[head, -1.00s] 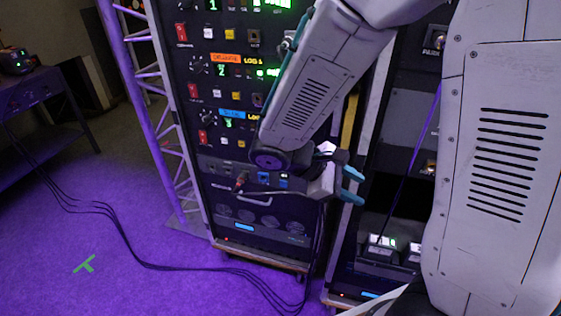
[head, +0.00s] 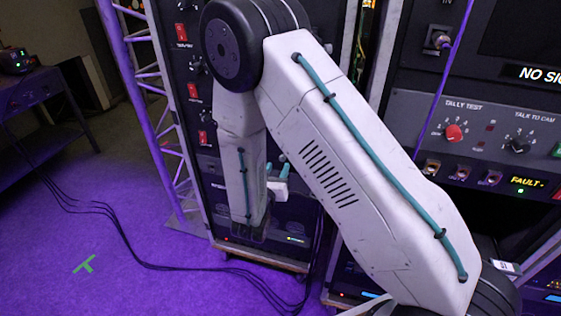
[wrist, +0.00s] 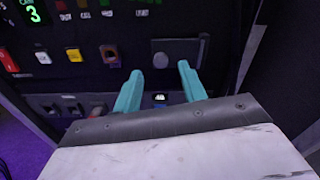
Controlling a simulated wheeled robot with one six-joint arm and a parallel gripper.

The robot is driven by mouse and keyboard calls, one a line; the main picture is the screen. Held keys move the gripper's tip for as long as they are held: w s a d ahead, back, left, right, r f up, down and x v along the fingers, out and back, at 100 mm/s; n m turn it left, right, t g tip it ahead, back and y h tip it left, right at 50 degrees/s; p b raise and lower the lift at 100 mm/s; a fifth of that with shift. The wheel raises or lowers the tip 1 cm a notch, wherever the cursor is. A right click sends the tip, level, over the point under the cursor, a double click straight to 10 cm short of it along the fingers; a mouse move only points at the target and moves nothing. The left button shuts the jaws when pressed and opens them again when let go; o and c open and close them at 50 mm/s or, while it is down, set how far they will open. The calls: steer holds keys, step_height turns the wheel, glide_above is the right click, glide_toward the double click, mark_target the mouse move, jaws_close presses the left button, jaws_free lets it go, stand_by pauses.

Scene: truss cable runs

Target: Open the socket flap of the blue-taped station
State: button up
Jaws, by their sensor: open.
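In the wrist view, a dark grey flap (wrist: 182,50) with a round boss at its left lies flat against the black panel, apparently closed. Left of it is a brown-rimmed socket (wrist: 110,55). Contact cannot be told. In the head view my gripper (head: 276,170) is in front of the left rack, partly covered by my arm.
White (wrist: 42,56) and yellow (wrist: 73,54) buttons sit left of the socket. A lower panel with connectors lies beneath. The right rack (head: 490,120) stands close by. Black cables (head: 150,266) run over the floor at left, beside a purple-lit truss (head: 150,110).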

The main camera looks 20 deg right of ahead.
mark_target(282, 159)
steer(key=shift+x, duration=2.4)
jaws_close()
steer(key=shift+a, duration=0.1)
steer(key=shift+s, duration=0.1)
